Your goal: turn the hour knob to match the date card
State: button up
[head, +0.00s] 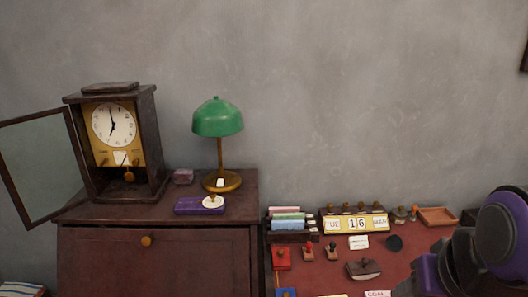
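A block calendar (354,223) stands on the red-topped desk at the right of the head view. My gripper is not in view.
A green lamp (218,117) and a purple box (186,206) stand on the cabinet (150,238). A card rack (287,222), stamps (332,252), a dark blotter (363,268) and an orange tray (437,217) crowd the desk. My arm covers the desk's right side.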

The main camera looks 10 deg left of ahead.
aim_at(135, 163)
jog(key=k+j, duration=0.15)
jog(key=j, duration=0.25)
jog(key=k+j, duration=0.1)
jog(key=j, duration=0.3)
jog(key=k+j, duration=0.15)
jog(key=j, duration=0.25)
jog(key=k+j, duration=0.1)
jog(key=j, duration=0.35)
jog(key=k+l+u, duration=0.05)
